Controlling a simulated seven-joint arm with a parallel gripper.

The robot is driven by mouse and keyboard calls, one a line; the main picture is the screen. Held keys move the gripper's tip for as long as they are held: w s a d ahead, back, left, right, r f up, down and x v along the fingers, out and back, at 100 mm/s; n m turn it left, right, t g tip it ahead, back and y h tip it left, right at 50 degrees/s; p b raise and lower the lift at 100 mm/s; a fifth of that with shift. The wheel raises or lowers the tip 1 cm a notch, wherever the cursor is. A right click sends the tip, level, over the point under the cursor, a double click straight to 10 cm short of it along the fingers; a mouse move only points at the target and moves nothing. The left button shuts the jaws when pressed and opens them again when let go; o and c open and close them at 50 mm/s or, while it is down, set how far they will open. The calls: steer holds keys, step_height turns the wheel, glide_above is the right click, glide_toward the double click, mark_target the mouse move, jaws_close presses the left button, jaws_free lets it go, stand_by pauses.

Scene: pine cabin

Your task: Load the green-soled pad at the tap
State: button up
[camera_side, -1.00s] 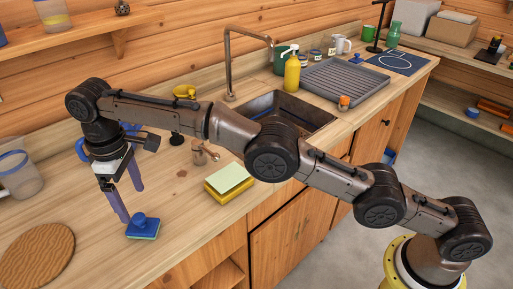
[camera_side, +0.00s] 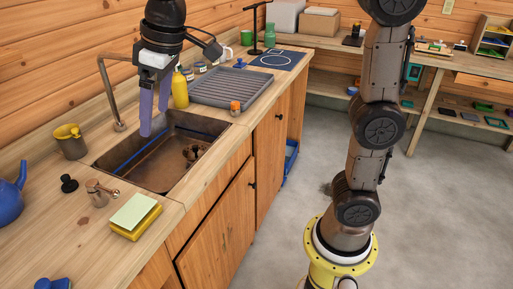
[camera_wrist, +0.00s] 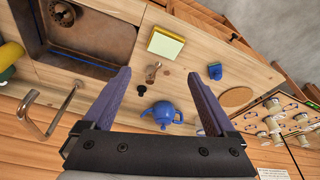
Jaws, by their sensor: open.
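The pad, with a blue knob handle, is cut off at the lower left of the side view (camera_side: 52,284), so its sole is hidden there. In the wrist view the blue pad (camera_wrist: 215,71) lies on the counter beyond the right finger. My gripper (camera_side: 155,122) is open and empty over the sink (camera_side: 158,165), well away from the pad; both fingers show in the wrist view (camera_wrist: 157,75). A tall curved tap (camera_side: 104,88) stands behind the sink. A small copper tap-like fitting (camera_side: 99,193) stands on the counter left of the sink.
A yellow sponge with a pale green top (camera_side: 136,214) lies near the counter's front edge. A blue teapot (camera_side: 10,198), a black knob (camera_side: 69,183) and a yellow-rimmed pot (camera_side: 71,143) stand at left. A yellow bottle (camera_side: 180,90) stands behind the sink's right end.

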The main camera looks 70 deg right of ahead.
steer(key=s+d+f+m, duration=0.1)
steer(key=s+d+f, duration=0.2)
steer(key=s, duration=0.4)
steer(key=s+d+f+m+t, duration=0.1)
steer(key=s+d+f, duration=0.2)
steer(key=s, duration=0.3)
steer(key=s+d+f+m+t, duration=0.1)
steer(key=s+d+f, duration=0.3)
steer(key=s, duration=0.3)
steer(key=shift+s+m+h, duration=0.3)
steer(key=shift+s+h, duration=0.05)
steer(key=shift+h, duration=0.05)
steer(key=c, duration=0.5)
steer(key=w+a+r+m+g+y, duration=0.1)
steer(key=w+a+r+m+y, duration=0.2)
steer(key=w+r, duration=1.3)
steer(key=g, duration=0.4)
glide_above(114, 190)
steer(key=d, duration=0.3)
step_height(114, 190, down, 14)
steer(key=shift+n+h, duration=0.4)
steer(key=a+f, duration=0.1)
steer(key=f, duration=0.8)
steer(key=a+f, duration=0.1)
steer(key=f, duration=0.3)
steer(key=shift+a+f, duration=0.3)
steer(key=shift+a, duration=0.05)
